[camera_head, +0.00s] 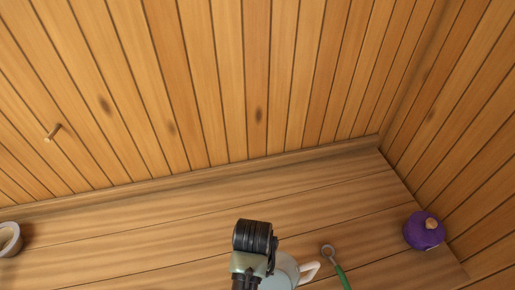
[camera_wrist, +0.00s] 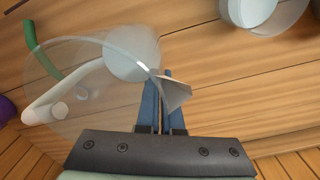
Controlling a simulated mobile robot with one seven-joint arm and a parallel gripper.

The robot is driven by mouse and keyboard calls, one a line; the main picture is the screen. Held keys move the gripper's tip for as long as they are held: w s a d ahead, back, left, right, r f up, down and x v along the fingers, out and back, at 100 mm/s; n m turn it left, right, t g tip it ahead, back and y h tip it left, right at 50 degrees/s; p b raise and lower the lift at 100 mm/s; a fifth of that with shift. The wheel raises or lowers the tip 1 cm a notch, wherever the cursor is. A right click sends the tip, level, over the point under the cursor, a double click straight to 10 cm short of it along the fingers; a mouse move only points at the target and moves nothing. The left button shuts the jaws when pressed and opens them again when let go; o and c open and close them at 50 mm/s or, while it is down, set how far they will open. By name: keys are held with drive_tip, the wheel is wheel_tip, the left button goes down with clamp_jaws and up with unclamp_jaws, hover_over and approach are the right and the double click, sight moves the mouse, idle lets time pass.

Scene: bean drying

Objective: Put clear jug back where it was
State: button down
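The clear jug (camera_wrist: 85,75) is see-through with a white handle (camera_wrist: 62,97). In the wrist view it fills the left half, its mouth toward the camera. My gripper (camera_wrist: 162,82) has its two blue fingers close together at the jug's spout edge and looks shut on that thin wall. In the head view my gripper's wrist hides much of the jug (camera_head: 284,274), and its handle points right, over the wooden surface (camera_head: 170,235). I cannot tell whether the jug's base touches the surface.
A purple pot (camera_head: 420,232) stands in the right corner. A pale cup (camera_head: 9,238) is at the far left. A peg (camera_head: 53,132) sticks out of the plank wall. The surface between cup and gripper is clear.

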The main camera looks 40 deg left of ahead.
drive_tip(key=shift+f, duration=2)
drive_tip(key=c, duration=1.1)
unclamp_jaws()
wheel_tip(320, 180, up, 12)
drive_tip(key=shift+s+a+r, duration=0.1)
